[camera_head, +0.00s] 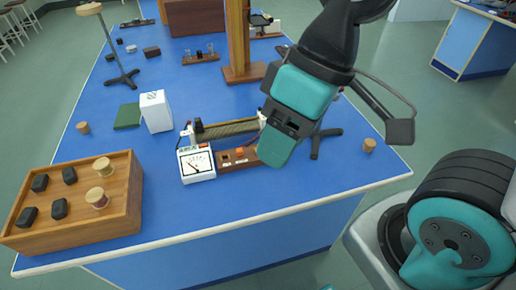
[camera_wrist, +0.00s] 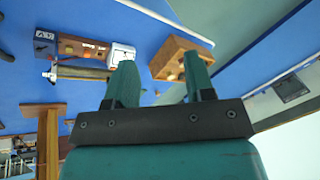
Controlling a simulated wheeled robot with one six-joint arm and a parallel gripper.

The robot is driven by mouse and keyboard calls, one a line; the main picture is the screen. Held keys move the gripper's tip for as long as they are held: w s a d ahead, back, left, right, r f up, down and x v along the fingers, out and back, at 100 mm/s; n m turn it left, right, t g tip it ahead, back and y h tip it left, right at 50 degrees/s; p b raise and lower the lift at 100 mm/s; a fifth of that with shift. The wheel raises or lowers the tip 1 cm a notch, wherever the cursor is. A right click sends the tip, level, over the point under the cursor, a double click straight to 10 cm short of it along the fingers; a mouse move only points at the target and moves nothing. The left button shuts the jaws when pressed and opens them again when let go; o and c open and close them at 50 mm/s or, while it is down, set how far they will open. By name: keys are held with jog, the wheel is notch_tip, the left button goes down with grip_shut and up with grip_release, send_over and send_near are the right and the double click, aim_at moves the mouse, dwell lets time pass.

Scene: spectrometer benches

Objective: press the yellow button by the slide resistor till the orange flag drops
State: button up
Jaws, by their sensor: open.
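The slide resistor (camera_head: 228,128) lies on the blue bench, a long ribbed coil between end supports. In front of it is a low brown wooden block (camera_head: 236,157) with small orange or yellow parts; I cannot tell clearly which is the yellow button or the flag. A white dial meter (camera_head: 196,165) stands at the block's left. My gripper (camera_head: 271,152) hangs in front of the block's right end in the picture, hiding part of it. In the wrist view, its teal fingers (camera_wrist: 160,85) are apart and empty, with the block (camera_wrist: 84,47) beyond to the left.
A wooden tray (camera_head: 128,213) with black knobs and wooden spools stands at the front left. A white box (camera_head: 156,111), a green pad (camera_head: 127,116) and a dark stand foot (camera_head: 316,152) are nearby. A small wooden spool (camera_head: 369,145) sits near the right edge. The bench front is clear.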

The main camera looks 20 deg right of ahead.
jog(key=shift+c, duration=0.2)
grip_shut()
dwell(1.4)
